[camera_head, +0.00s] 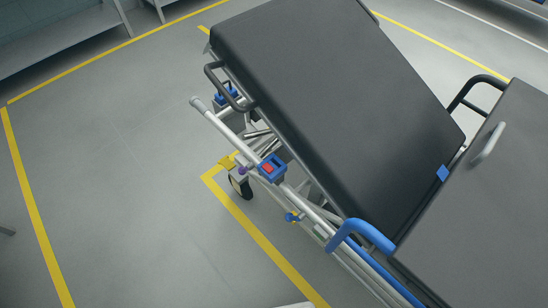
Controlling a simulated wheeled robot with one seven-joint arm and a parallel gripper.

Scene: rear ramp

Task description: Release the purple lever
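A small purple part (243,170), perhaps the purple lever, shows low on the near side of a wheeled stretcher, left of a blue block with a red face (270,168). It is too small to tell its shape or position. The stretcher has a dark padded top (325,85), with its backrest section appearing tilted. A light rail (230,130) with a grey end runs along its near side. My gripper is not in view, so its state and distance from the purple part do not show.
A blue curved handle (360,232) stands at the stretcher's near side. A dark panel (490,190) with a grey grip fills the right. A yellow part (229,160) and a caster (240,186) sit near the purple part. The grey floor (110,190) at left is clear, with yellow lines.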

